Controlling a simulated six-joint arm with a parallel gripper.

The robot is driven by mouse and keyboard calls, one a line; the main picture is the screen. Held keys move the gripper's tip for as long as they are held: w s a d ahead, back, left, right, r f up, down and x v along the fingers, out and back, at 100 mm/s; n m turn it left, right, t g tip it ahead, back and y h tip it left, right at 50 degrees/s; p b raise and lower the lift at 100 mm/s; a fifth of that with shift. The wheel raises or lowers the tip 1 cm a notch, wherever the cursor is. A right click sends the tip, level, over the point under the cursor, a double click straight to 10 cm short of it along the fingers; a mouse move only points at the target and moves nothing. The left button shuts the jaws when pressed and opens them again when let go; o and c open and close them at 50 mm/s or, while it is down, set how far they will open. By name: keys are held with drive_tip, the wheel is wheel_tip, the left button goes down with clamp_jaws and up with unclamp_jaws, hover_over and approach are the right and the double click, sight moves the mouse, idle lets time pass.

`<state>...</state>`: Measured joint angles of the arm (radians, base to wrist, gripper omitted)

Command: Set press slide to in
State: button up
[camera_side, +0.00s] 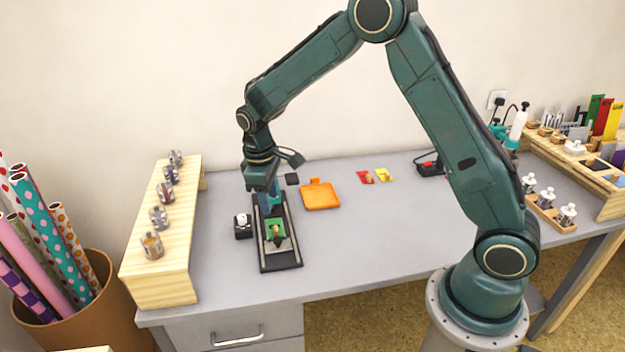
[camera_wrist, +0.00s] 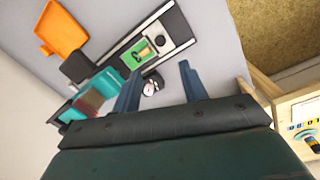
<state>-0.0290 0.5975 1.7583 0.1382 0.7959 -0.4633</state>
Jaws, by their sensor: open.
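The press is a long black rail base (camera_side: 283,264) on the grey desk, with a teal upright part at its far end, seen in the wrist view (camera_wrist: 97,88). The press slide (camera_side: 285,246) is a pale grey plate on the rail, toward the near end and clear of the teal part. It carries a green card (camera_side: 270,224) with a small brown piece on it; a dark knob stands on the plate, and the slide also shows in the wrist view (camera_wrist: 153,34). My gripper (camera_wrist: 160,85) is open and empty above the press's far end, hiding part of it in the side view.
A small black box with a white button (camera_side: 242,222) stands just left of the rail; it appears between my fingers in the wrist view. An orange tray (camera_side: 320,196) and a dark block (camera_side: 292,179) lie to the right and behind.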

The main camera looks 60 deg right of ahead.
sight(277, 239)
drive_tip(key=a+n+h, duration=0.1)
drive_tip(key=n, duration=0.3)
drive_tip(key=a+n+h, duration=0.1)
drive_tip(key=a+n, duration=0.1)
drive_tip(key=n, duration=0.3)
drive_tip(key=a+n+h, duration=0.1)
drive_tip(key=n, duration=0.3)
drive_tip(key=shift+s+a+f, duration=0.15)
drive_tip(key=shift+a, duration=0.2)
drive_tip(key=shift+f, duration=0.15)
drive_tip(key=x, duration=1.3)
drive_tip(key=shift+d+f, duration=0.2)
drive_tip(key=shift+d, duration=0.05)
clamp_jaws()
